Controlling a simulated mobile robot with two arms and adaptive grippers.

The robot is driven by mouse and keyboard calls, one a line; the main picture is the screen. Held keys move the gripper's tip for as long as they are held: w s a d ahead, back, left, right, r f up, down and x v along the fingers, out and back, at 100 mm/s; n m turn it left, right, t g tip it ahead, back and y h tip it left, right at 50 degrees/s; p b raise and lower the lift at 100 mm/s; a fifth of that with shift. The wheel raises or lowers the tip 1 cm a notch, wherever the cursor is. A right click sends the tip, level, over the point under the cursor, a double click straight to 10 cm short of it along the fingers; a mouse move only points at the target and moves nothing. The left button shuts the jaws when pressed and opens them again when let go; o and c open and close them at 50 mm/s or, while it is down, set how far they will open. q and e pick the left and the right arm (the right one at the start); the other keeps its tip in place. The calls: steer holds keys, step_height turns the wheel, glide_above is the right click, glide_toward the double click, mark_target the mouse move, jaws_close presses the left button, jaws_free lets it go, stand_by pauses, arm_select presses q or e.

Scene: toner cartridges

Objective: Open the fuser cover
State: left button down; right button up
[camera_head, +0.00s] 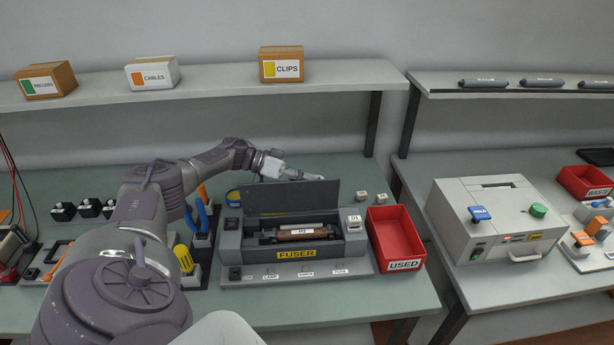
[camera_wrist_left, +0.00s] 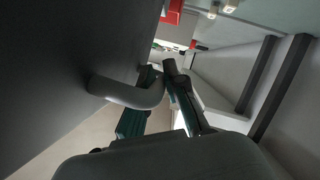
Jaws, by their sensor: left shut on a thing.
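The fuser unit is a grey box with a yellow FUSER label (camera_head: 297,254). Its dark fuser cover (camera_head: 285,197) stands raised, roughly upright, along the back edge. A roller (camera_head: 302,232) with a white tag lies in the exposed bay. My left gripper (camera_head: 300,174) is at the top of the cover, partly hidden behind it. In the left wrist view, the gripper fingers (camera_wrist_left: 165,95) close around a grey curved handle (camera_wrist_left: 115,92) on the dark cover panel (camera_wrist_left: 70,60). My right gripper is not in view.
A red USED bin (camera_head: 396,240) stands right of the fuser unit. Pliers and a screwdriver stand in a holder (camera_head: 202,240) on its left. Two small white blocks (camera_head: 361,196) lie behind the bin. A shelf (camera_head: 200,85) with boxes is above the bench.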

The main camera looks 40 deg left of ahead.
arm_select(q)
steer(key=shift+w+a+f+n, duration=0.1)
steer(key=shift+w+a+n, duration=0.1)
steer(key=shift+n, duration=0.1)
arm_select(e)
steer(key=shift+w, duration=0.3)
arm_select(q)
steer(key=shift+d, duration=0.1)
steer(key=c, duration=1.5)
jaws_free()
steer(key=shift+s, duration=0.1)
steer(key=v, duration=1.2)
